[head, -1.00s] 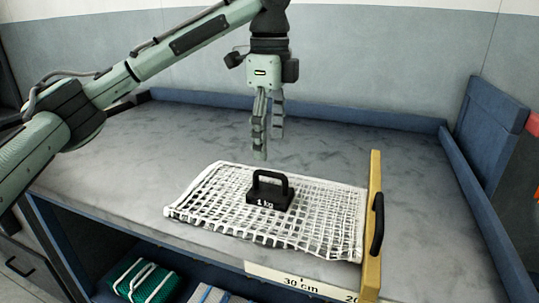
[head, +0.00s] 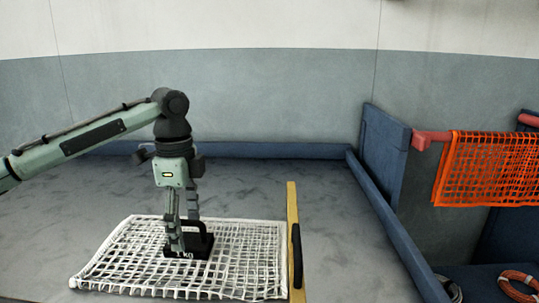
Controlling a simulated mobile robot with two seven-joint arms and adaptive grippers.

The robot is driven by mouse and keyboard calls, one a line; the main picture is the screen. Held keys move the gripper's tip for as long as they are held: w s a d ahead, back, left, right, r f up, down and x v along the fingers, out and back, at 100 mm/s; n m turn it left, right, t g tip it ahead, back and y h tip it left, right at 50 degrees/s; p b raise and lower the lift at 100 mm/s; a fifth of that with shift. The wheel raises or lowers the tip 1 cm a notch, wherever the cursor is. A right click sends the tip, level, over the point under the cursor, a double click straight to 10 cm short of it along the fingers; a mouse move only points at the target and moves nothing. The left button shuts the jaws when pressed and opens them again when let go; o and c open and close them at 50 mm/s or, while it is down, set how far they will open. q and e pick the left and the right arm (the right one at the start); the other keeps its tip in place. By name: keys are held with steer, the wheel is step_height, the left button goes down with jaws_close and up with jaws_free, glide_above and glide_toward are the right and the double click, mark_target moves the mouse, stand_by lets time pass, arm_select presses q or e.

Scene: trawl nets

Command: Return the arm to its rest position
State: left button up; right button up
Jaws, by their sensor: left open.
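My left arm comes in from the left, bent at the elbow, in the head view. My left gripper (head: 184,233) points down with its two fingers apart. Its near finger overlaps the left part of a black 1 kg weight (head: 205,243) in the picture and hides some of its label. I cannot tell whether the fingers touch the weight or its handle. The weight stands on a white net piece (head: 250,257) lying flat on the grey table. My right gripper is not in view.
A yellow bar (head: 292,205) with a black handle lies along the net's right edge. A blue rim (head: 320,151) bounds the grey table (head: 345,240) at the back and right. An orange net (head: 485,165) hangs at the right. The table behind the net is clear.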

mark_target(188, 241)
arm_select(q)
step_height(188, 241, down, 4)
steer(key=shift+r, duration=0.2)
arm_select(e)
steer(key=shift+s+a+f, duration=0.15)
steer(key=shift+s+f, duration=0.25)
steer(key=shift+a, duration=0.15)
arm_select(q)
steer(key=shift+f, duration=0.15)
